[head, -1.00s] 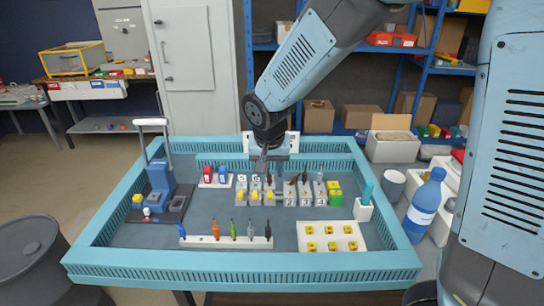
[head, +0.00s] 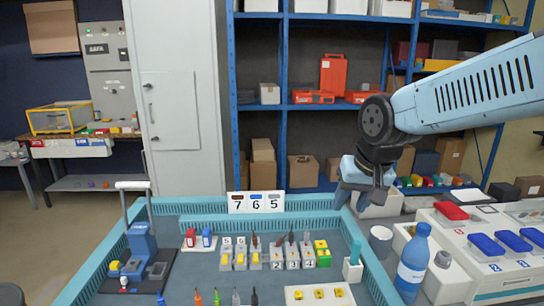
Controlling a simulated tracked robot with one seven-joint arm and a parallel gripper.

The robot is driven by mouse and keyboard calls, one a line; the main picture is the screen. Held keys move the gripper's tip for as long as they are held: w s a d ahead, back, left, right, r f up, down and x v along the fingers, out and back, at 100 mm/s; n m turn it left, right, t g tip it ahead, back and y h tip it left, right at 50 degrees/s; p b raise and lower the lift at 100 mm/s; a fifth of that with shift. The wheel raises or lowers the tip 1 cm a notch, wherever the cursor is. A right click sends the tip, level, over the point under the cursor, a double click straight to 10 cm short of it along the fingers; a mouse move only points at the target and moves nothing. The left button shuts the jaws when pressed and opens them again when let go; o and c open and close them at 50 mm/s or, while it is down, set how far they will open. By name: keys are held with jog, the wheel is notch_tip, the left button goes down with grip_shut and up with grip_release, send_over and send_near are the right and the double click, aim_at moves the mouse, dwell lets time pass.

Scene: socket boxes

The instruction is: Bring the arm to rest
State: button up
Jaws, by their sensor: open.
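My arm reaches in from the right side of the head view, bent at a dark round joint. My gripper (head: 361,200) hangs from it, raised above the right rear edge of the blue-rimmed work tray (head: 310,222). Its jaws are apart and I see nothing held between them. It is clear of the row of numbered grey socket boxes (head: 292,262), which stand lower and to the left. The fingertips look small and dark, in front of a pale bin.
A sign with 7, 6, 5 (head: 256,202) stands at the tray's rear. A blue press-like device (head: 142,250) is at the left. A blue bottle (head: 414,262) and a side table with colored lids (head: 490,245) are at right. Blue shelves (head: 283,100) stand behind.

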jog(key=s+d+r+t+h, duration=0.1)
jog(key=s+d+r, duration=0.2)
jog(key=s+d, duration=0.3)
jog(key=shift+s+d+r, duration=0.3)
jog(key=shift+s+r, duration=0.05)
jog(key=shift+s, duration=1.5)
